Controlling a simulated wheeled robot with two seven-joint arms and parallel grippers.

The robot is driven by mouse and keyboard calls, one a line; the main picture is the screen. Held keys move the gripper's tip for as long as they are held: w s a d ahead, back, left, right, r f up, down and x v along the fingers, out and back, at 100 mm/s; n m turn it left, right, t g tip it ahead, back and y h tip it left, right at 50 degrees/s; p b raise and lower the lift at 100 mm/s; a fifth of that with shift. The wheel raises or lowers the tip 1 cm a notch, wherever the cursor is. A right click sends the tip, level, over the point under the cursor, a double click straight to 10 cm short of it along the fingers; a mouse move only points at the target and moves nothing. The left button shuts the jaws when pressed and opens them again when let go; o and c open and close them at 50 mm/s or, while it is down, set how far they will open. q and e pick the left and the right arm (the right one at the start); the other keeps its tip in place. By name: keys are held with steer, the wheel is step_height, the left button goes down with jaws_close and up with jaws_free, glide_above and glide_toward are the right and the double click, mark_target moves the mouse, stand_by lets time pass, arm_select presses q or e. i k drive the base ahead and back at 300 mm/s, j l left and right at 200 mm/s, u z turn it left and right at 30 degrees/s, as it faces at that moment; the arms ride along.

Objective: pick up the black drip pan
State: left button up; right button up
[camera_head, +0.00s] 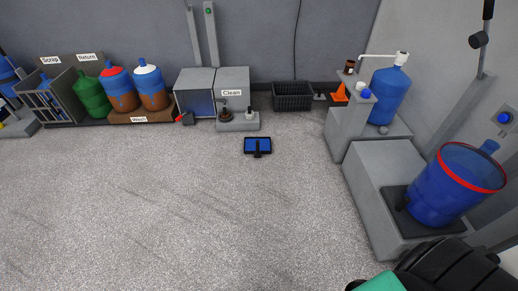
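I cannot tell for certain which of the two is the drip pan.
Grey speckled floor around the pan is clear. A blue jug with a red band (450,190) stands on the right grey block (375,190). A black crate (292,96), a "Clean" grey cabinet (232,82) and bottles in "Wash" and "Return" bays line the back wall.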

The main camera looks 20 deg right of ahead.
mark_target(257, 146)
steer(key=i+l+u, duration=0.1)
steer(key=u, duration=0.6)
steer(key=i+l+u, duration=0.2)
steer(key=l+u, duration=0.15)
steer(key=l, duration=0.4)
steer(key=i+l+u, duration=0.1)
steer(key=l+u, duration=0.25)
steer(key=l, duration=0.4)
steer(key=l+u, duration=0.3)
steer(key=l, duration=0.5)
steer(key=l+u, duration=0.1)
steer(key=l, duration=2.35)
steer(key=k, duration=0.1)
